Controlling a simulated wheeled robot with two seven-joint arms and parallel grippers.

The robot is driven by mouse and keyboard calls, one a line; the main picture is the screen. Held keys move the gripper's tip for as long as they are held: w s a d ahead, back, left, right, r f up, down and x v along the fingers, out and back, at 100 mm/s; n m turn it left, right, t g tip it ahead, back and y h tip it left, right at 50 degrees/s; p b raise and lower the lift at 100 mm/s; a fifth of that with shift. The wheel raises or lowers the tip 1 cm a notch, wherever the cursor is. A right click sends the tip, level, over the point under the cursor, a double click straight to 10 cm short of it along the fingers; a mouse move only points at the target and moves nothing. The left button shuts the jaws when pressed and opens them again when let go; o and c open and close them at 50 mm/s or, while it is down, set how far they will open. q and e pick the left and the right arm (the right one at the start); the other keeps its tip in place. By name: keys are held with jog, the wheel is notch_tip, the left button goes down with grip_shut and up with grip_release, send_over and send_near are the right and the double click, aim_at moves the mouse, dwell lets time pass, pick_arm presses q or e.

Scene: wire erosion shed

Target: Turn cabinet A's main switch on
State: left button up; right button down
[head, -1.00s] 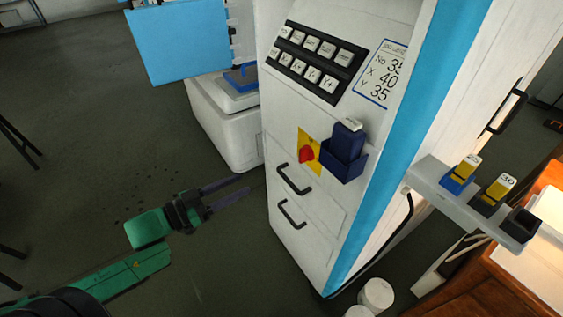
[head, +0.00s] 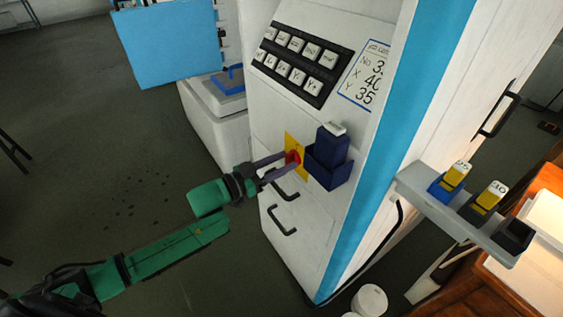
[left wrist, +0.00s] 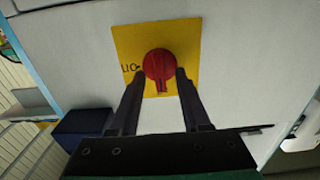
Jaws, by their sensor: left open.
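The main switch is a red rotary knob (head: 293,157) on a yellow plate (head: 290,142) on the sloping front of the white cabinet (head: 262,120). In the left wrist view the red knob (left wrist: 158,65) sits mid-plate, its grip ridge pointing down the picture. The yellow plate (left wrist: 187,38) there has an "on" mark, seen upside down, left of the knob. My left gripper (left wrist: 160,76) is open, with one finger on each side of the knob. I cannot tell whether the fingers touch it. In the head view the left gripper (head: 284,163) partly covers the switch. My right gripper is not in view.
A dark blue holder (head: 328,170) with a blue unit sticks out close right of the switch. Two black handles (head: 280,222) are below. A keypad (head: 300,62) is above. A shelf (head: 460,212) with yellow-topped items juts out at right. The floor at left is clear.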

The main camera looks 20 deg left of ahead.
pick_arm(q)
grip_shut()
jog(key=shift+m, duration=0.3)
jog(key=m, duration=0.5)
jog(key=m+b, duration=0.1)
jog(key=m, duration=0.2)
jog(key=shift+s+d+f, duration=0.1)
jog(key=shift+d+f, duration=0.05)
jog(key=shift+f, duration=0.05)
jog(key=m+b, duration=0.4)
jog(key=m, duration=0.5)
jog(key=shift+f, duration=0.15)
jog(key=shift+m, duration=0.3)
grip_release()
